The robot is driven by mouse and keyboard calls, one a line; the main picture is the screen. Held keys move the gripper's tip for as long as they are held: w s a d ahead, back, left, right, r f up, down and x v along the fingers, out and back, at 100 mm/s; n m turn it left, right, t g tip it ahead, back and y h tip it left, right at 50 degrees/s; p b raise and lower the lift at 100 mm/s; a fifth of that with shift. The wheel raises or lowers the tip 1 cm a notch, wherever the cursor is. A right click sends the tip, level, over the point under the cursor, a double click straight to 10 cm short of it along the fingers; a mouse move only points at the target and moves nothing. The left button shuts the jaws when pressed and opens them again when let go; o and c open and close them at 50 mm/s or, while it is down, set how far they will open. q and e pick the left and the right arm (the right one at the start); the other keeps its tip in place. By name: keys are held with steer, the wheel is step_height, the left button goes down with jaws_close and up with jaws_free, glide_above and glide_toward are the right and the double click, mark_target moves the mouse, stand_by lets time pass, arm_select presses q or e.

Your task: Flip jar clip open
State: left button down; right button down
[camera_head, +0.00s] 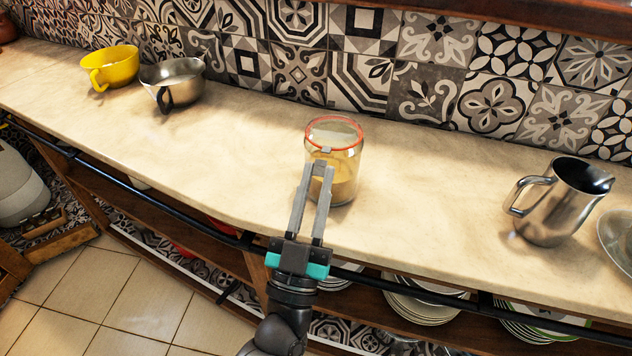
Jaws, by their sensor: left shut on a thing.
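A glass jar (346,172) stands upright on the stone counter, with a red-orange seal ring around its lid (335,132) and tan contents inside. The lid looks closed. A small grey metal clip (326,150) sits at the front of the rim. My left gripper (319,170) reaches up from below, its two long grey fingers at the front of the jar just under the rim. It is shut on the clip; the fingertips hide part of the clip and the jar's front. My right gripper is not in view.
A yellow cup (112,66) and a metal cup (174,82) stand at the back left of the counter (240,150). A steel pitcher (560,205) stands at the right, beside a partly cut-off plate (618,240). Plates (425,303) lie on the shelf below. The counter around the jar is clear.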

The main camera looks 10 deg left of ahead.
arm_select(q)
steer(key=c, duration=0.8)
jaws_free()
steer(key=shift+o, duration=0.2)
steer(key=shift+f, duration=0.1)
steer(key=v, duration=1.5)
steer(key=shift+s, duration=0.1)
